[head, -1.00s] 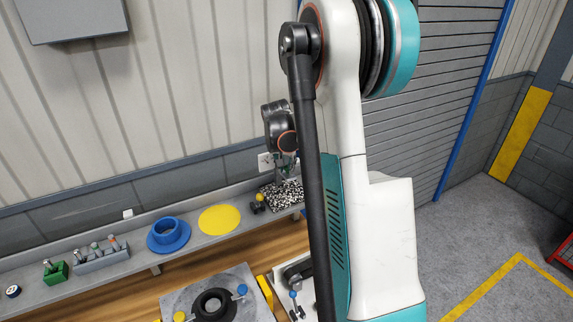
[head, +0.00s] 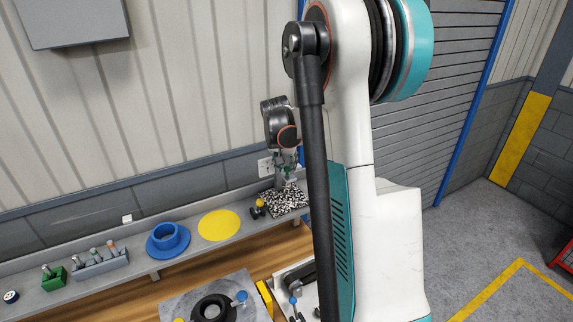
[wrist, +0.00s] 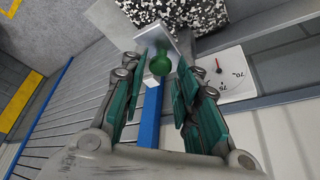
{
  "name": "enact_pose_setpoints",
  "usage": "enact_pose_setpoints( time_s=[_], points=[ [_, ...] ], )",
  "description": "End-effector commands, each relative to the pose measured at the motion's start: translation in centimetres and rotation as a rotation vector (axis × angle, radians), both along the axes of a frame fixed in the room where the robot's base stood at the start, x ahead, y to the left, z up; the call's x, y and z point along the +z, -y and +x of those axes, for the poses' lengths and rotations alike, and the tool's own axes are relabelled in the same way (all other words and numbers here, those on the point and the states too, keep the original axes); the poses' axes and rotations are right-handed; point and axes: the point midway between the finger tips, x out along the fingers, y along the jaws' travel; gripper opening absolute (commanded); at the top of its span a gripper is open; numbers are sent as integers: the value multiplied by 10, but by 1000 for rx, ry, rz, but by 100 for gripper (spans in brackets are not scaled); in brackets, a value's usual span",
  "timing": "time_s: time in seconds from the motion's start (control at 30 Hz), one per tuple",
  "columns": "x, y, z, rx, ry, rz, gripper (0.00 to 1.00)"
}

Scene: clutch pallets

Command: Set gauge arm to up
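A green ball knob (wrist: 160,64) shows in the wrist view in front of a grey metal plate (wrist: 158,42); I take it for part of the gauge arm, though its link is unclear. A white gauge dial (wrist: 224,74) with a red needle is to its right, and its panel shows small in the head view (head: 265,167). My gripper (wrist: 160,72) is open, with one green finger on each side of the knob and gaps visible. In the head view my gripper (head: 287,165) is by the wall, above the speckled block; the knob is too small to make out there.
A speckled block (head: 284,201) lies on the grey shelf (head: 115,268), near a small yellow-knobbed piece (head: 259,207). A yellow disc (head: 219,225) and blue ring (head: 168,240) are further left. A blue-knobbed lever (head: 293,299) stands below. Open floor lies right.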

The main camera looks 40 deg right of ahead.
Motion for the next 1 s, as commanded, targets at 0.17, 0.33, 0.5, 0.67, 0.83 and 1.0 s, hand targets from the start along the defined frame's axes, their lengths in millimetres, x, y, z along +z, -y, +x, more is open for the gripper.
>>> enact_pose_setpoints(
  time_s=[0.17,0.33,0.5,0.67,0.83,1.0],
  points=[
    [23,-8,-5,1,0,0,29],
    [55,-20,-12,2,-1,0,29],
    [84,-30,-18,1,0,0,29],
    [101,-36,-22,1,0,-1,29],
    [107,-38,-23,0,1,-1,29],
    [108,-38,-23,0,0,0,29]
  ],
)
